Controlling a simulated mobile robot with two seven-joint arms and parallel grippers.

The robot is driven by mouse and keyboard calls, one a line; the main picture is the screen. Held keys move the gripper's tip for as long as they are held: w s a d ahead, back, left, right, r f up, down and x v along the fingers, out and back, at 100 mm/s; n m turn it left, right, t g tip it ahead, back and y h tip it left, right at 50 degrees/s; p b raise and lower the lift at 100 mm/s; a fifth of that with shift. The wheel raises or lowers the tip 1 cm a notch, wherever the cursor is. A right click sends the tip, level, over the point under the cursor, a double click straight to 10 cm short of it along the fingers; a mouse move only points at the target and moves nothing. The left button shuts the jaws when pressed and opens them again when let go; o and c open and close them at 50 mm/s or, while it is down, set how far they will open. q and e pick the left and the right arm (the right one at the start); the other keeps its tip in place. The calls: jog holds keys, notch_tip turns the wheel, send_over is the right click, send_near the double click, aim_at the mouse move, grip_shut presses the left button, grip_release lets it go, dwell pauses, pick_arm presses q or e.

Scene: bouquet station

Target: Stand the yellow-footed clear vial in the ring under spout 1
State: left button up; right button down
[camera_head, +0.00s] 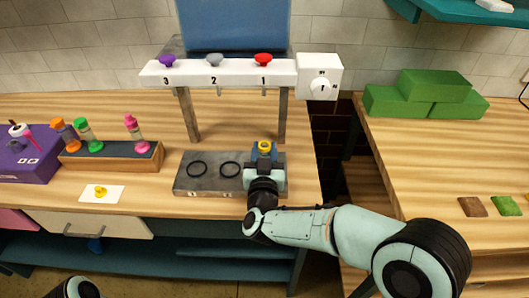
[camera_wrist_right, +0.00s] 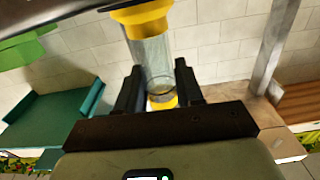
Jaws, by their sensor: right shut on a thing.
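My right gripper (camera_head: 264,158) is shut on the clear vial (camera_wrist_right: 150,55). The wrist view looks inverted: the vial's wide yellow foot (camera_wrist_right: 142,12) is at the top, near a dark surface, and its other yellow end (camera_wrist_right: 162,101) is between the fingers (camera_wrist_right: 160,90). In the head view the yellow top (camera_head: 264,146) shows above the gripper, over the right end of the grey plate (camera_head: 212,186), below spout 1 (camera_head: 263,92). The ring there is hidden behind my gripper. I cannot tell whether the foot touches the plate. My left gripper is out of view.
Two empty black rings (camera_head: 197,169) lie left of my gripper. The spout bar (camera_head: 230,75) with its knobs stands above on metal posts (camera_head: 283,115). A wooden rack (camera_head: 112,158) with several colored vials stands left. Green blocks (camera_head: 425,95) sit on the right counter.

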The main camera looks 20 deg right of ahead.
jog(key=c, duration=0.7)
grip_release()
jog(key=shift+f, duration=0.95)
jog(key=shift+r, duration=0.25)
jog(key=shift+r+p, duration=0.45)
jog(key=shift+p, duration=0.15)
jog(key=v, duration=1.1)
jog(key=shift+s+a+r+b, duration=0.2)
jog(key=shift+s+r+b, duration=0.1)
jog(key=shift+s+r, duration=0.1)
